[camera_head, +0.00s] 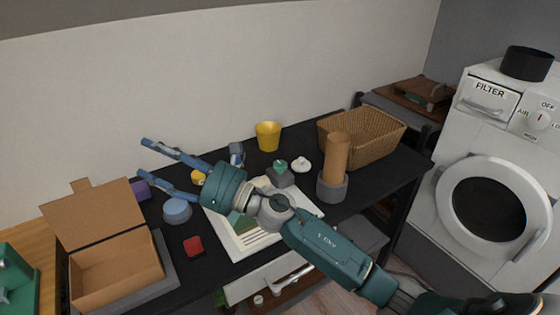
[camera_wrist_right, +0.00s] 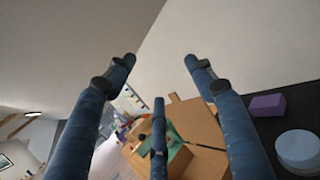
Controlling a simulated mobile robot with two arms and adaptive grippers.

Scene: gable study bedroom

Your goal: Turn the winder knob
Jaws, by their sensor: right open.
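A grey block with a green knob-like top (camera_head: 280,165) stands on the black tabletop, behind my right forearm in the head view; it may be the winder knob, but I cannot tell for sure. My right gripper (camera_head: 142,157) is open and empty. Its blue fingers point left, above the back left of the tabletop and away from the green-topped block. In the right wrist view the spread fingers (camera_wrist_right: 159,68) hold nothing, and the green-topped block is not visible. My left gripper is not in view.
An open cardboard box (camera_head: 115,275) stands at the left. A blue round piece (camera_head: 177,211), a red block (camera_head: 193,246) and a yellow cup (camera_head: 268,136) share the black table. A tan cylinder (camera_head: 337,160) and wicker basket (camera_head: 375,145) stand right. A white washer (camera_head: 500,160) is beyond.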

